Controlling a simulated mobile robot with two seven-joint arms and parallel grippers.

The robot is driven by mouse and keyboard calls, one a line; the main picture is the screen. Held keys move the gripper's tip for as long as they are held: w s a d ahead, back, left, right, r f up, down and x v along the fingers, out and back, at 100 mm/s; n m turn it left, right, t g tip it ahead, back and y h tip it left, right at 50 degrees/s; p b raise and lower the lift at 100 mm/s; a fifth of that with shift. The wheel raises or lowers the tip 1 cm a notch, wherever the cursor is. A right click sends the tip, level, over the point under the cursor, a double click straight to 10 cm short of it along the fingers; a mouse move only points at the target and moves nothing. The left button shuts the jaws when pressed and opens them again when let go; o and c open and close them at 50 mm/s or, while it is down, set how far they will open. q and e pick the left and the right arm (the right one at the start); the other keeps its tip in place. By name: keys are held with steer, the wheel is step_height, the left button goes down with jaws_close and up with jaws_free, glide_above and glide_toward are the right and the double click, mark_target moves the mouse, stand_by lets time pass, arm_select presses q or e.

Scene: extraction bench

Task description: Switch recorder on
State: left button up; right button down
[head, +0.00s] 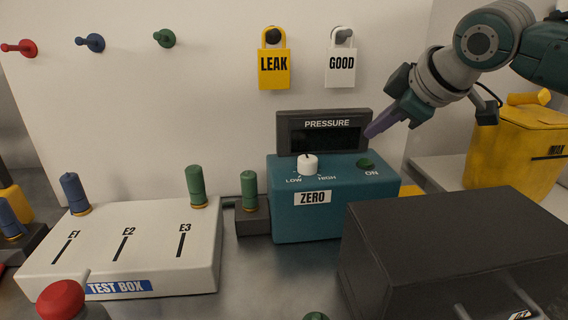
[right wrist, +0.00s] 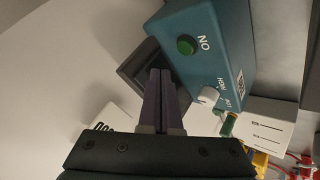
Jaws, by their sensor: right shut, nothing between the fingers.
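The recorder is a teal box (head: 325,215) with a dark display marked PRESSURE (head: 323,133) on its back edge; the display looks blank. On its top are a white LOW/HIGH knob (head: 308,165) and a green ON button (head: 366,164). The button also shows in the right wrist view (right wrist: 187,45). My right gripper (head: 370,134) is shut and empty, with its purple fingers above and behind the ON button, close to the display's right end. In the right wrist view its fingertips (right wrist: 160,72) are apart from the button. My left gripper is not in view.
A white test box (head: 130,255) with plugs stands at left, and a small dark block with a green plug (head: 250,190) is beside the recorder. A large dark box (head: 440,240) stands front right, a yellow bin (head: 505,150) behind it. LEAK (head: 274,68) and GOOD (head: 340,68) tags hang on the wall.

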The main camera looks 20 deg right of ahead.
mark_target(372, 163)
step_height(372, 163, down, 3)
steer(key=shift+r, duration=0.15)
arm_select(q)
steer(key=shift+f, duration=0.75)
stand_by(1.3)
arm_select(e)
steer(key=shift+f, duration=0.4)
steer(key=shift+f, duration=0.5)
stand_by(0.3)
stand_by(0.3)
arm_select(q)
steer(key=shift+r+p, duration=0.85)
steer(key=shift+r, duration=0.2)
arm_select(e)
steer(key=shift+r, duration=0.9)
